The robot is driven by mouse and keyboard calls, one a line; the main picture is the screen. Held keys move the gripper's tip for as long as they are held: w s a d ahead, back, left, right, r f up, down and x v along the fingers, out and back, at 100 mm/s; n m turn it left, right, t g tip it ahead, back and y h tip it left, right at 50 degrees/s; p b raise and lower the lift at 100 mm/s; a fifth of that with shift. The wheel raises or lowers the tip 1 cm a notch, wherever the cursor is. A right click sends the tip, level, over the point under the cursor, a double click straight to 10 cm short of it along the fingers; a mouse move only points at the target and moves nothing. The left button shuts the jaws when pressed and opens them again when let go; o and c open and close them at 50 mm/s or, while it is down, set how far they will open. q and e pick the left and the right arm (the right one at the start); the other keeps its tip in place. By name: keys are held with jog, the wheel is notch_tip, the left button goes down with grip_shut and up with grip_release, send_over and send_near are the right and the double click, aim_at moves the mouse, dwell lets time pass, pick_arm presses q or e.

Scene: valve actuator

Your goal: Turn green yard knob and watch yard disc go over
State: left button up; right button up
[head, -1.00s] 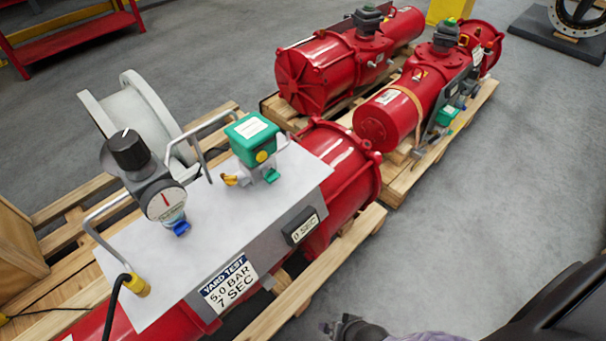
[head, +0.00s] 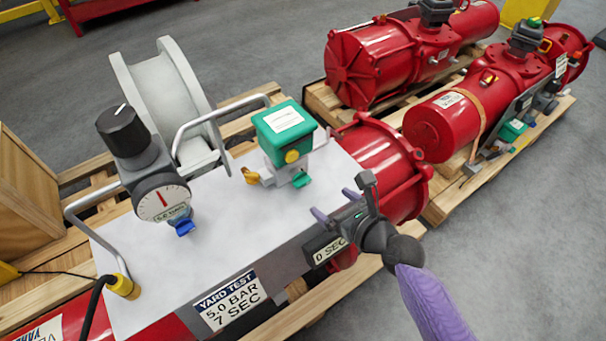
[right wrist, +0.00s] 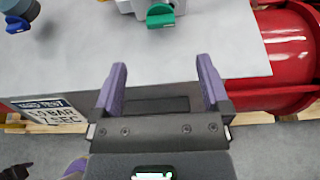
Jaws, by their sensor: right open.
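A small green knob (head: 301,180) sits low on the front of the green-topped valve box (head: 284,125), on the white plate. The knob also shows at the top of the right wrist view (right wrist: 160,14). A round yellow disc (head: 292,156) is on the box's front face; I cannot tell whether it is the yard disc. My right gripper (head: 335,204) is open and empty, its purple fingers apart over the plate's front edge. It is in front of the green knob, not touching it. My left gripper does not show in the head view.
A gauge (head: 164,203) with a black knob (head: 122,130) and a blue tap (head: 183,226) stand left of the box. Metal handles (head: 180,130) rise from the plate. Red actuators (head: 372,62) lie behind on pallets.

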aim_at(303, 181)
jog(key=b+x, duration=0.1)
jog(key=x, duration=0.2)
jog(key=b+x, duration=0.4)
jog(key=x, duration=0.1)
jog(key=shift+w+a+f, duration=0.1)
jog(key=shift+w+f, duration=0.1)
jog(key=shift+f, duration=0.25)
jog(key=shift+w+a, duration=0.25)
jog(key=shift+w, duration=0.1)
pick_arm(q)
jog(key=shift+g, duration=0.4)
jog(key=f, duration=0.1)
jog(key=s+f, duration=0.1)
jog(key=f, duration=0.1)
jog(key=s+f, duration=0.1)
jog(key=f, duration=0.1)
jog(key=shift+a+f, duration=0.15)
pick_arm(e)
jog(key=c, duration=1.3)
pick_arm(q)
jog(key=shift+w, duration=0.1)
pick_arm(e)
jog(key=shift+r, duration=0.1)
